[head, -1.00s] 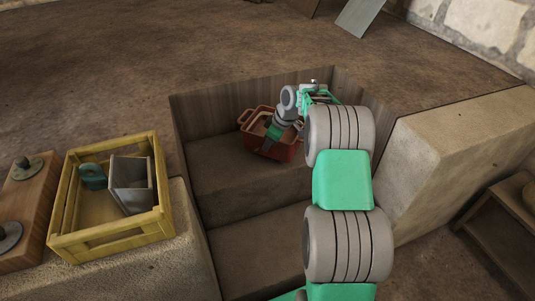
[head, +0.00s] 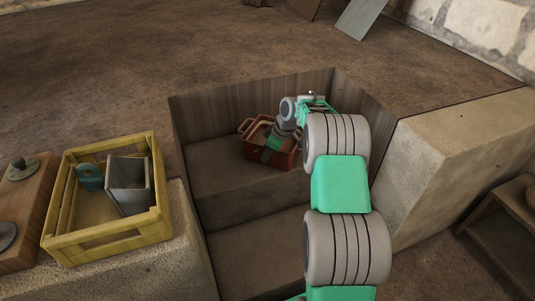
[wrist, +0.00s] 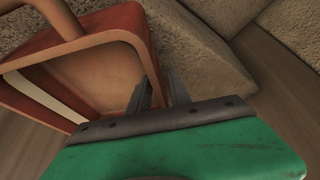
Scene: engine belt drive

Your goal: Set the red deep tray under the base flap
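The red deep tray (head: 283,161) is in the sunken pit, on the upper step near the back wall. It has a raised handle at its left end. In the wrist view the tray (wrist: 95,68) fills the upper left, its open inside showing. My gripper (head: 272,152) reaches down to the tray's near side. In the wrist view its two dark fingers (wrist: 158,92) sit close together on either side of the tray's wall, shut on it. My arm hides part of the pit's right side. I cannot make out the base flap.
A yellow crate (head: 108,240) holding a grey box (head: 128,187) and a teal part (head: 90,177) stands left of the pit. A wooden block with knobs (head: 22,210) is at far left. A stone ledge (head: 455,150) bounds the right. The lower step (head: 250,245) is clear.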

